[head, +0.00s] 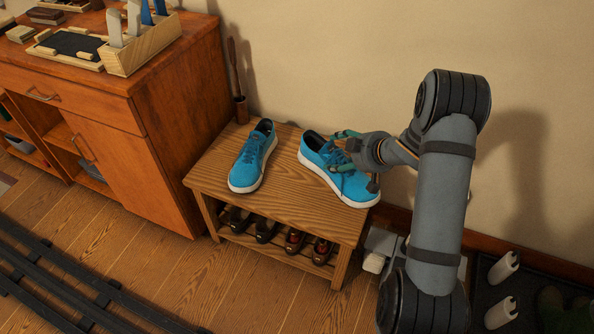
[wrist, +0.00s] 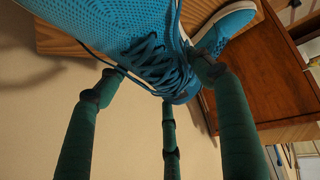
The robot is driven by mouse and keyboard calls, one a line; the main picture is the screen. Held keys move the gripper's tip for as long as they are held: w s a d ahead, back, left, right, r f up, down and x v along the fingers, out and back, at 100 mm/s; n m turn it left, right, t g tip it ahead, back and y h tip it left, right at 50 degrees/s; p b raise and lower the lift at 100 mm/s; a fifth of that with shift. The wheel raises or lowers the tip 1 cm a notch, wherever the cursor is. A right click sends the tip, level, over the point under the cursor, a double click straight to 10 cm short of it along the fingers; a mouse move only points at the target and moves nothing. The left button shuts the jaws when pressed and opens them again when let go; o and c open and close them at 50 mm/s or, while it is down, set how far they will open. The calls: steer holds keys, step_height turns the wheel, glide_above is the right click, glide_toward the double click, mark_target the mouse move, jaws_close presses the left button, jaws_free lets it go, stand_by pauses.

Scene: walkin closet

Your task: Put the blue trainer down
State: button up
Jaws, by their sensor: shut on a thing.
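Two blue trainers with white soles are at the wooden bench (head: 222,183). The right blue trainer (head: 318,148) is in my gripper (head: 347,160), whose green fingers are shut on it near the laces. It is at the right part of the bench top; I cannot tell whether its sole touches the wood. In the wrist view this trainer (wrist: 95,22) fills the upper left, with its dark laces between the fingers (wrist: 150,85). The other blue trainer (head: 250,158) stands on the bench to the left, apart from it; it also shows in the wrist view (wrist: 232,25).
Several dark shoes (head: 266,231) sit on the rack under the bench top. A shoehorn in a holder (head: 240,108) stands behind the bench. A wooden cabinet (head: 150,110) is close on the left. The wall is right behind.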

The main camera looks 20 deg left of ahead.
mark_target(308, 158)
steer(key=a+f, duration=0.2)
steer(key=a, duration=0.1)
steer(key=a+f+b, duration=0.1)
steer(key=a+f, duration=0.1)
steer(key=a, duration=0.1)
steer(key=a+f, duration=0.2)
steer(key=a, duration=0.2)
steer(key=shift+w+b, duration=0.2)
steer(key=shift+b, duration=0.15)
steer(key=shift+f+b, duration=0.6)
steer(key=shift+f, duration=1.35)
steer(key=shift+f, duration=0.2)
steer(key=o, duration=1.9)
steer(key=shift+s+d+r, duration=0.1)
steer(key=shift+d+r, duration=0.05)
steer(key=shift+r, duration=0.25)
steer(key=p+v, duration=0.2)
steer(key=v, duration=0.8)
steer(key=shift+s+d+r, duration=0.15)
steer(key=shift+r, duration=0.1)
steer(key=shift+o, duration=1.3)
steer(key=shift+s+d+r, duration=0.2)
steer(key=shift+d, duration=0.05)
